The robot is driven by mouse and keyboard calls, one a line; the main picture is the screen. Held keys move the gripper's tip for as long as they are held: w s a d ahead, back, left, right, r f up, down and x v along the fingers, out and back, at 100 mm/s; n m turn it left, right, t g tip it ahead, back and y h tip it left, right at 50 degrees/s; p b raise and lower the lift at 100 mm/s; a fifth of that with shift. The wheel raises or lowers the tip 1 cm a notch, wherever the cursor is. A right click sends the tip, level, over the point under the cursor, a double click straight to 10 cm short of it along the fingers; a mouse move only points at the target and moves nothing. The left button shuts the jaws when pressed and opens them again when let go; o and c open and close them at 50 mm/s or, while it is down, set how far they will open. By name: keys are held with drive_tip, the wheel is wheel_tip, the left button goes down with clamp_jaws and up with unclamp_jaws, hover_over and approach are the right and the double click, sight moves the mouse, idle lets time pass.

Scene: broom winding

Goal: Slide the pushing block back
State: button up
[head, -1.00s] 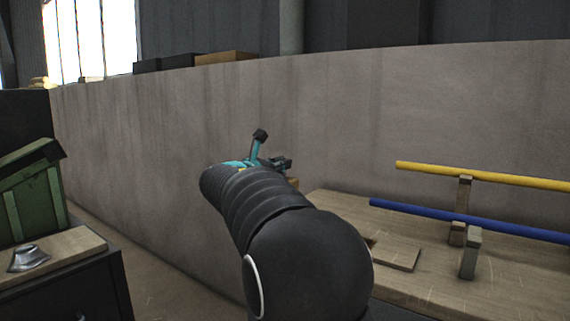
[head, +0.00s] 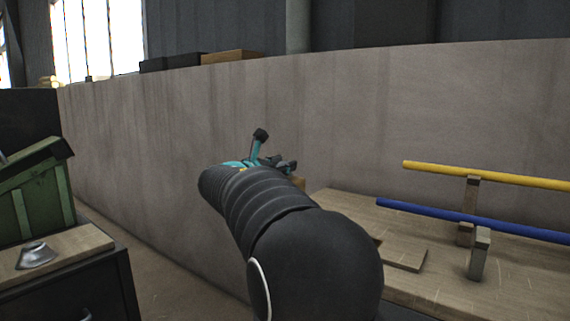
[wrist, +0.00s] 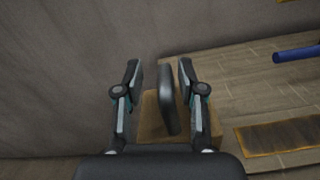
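In the wrist view the pushing block (wrist: 207,124) is a wooden block with a dark grey upright handle (wrist: 168,98), at the left end of the wooden table. My gripper (wrist: 158,68) is open, with one finger on each side of the handle. The handle looks nearer the right finger; whether they touch I cannot tell. In the head view my gripper (head: 277,164) is partly hidden behind my arm, and only a small wooden piece of the block (head: 299,182) shows beside it.
The wooden table (head: 340,203) carries a blue pole (head: 470,219) and a yellow pole (head: 480,174) on wooden posts. A concrete wall (head: 150,150) runs close behind. A green bin (head: 40,195) and a metal piece (head: 37,255) stand on a cabinet at left.

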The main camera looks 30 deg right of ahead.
drive_tip(key=v, duration=1)
drive_tip(key=shift+a, duration=0.3)
drive_tip(key=s+a+f+m+g+y, duration=0.25)
drive_tip(key=s+f+m+y, duration=0.6)
drive_tip(key=s+f, duration=0.7)
drive_tip(key=s+a+f+m+y, duration=0.4)
drive_tip(key=s+a+f+m, duration=0.1)
drive_tip(key=s+a+m, duration=0.1)
drive_tip(key=s+a+f+m+t+y, duration=0.1)
drive_tip(key=s+a+f+m+y, duration=0.3)
drive_tip(key=s+a, duration=0.4)
drive_tip(key=shift+s+f+m, duration=0.55)
drive_tip(key=shift+f+m, duration=0.2)
drive_tip(key=shift+m, duration=0.1)
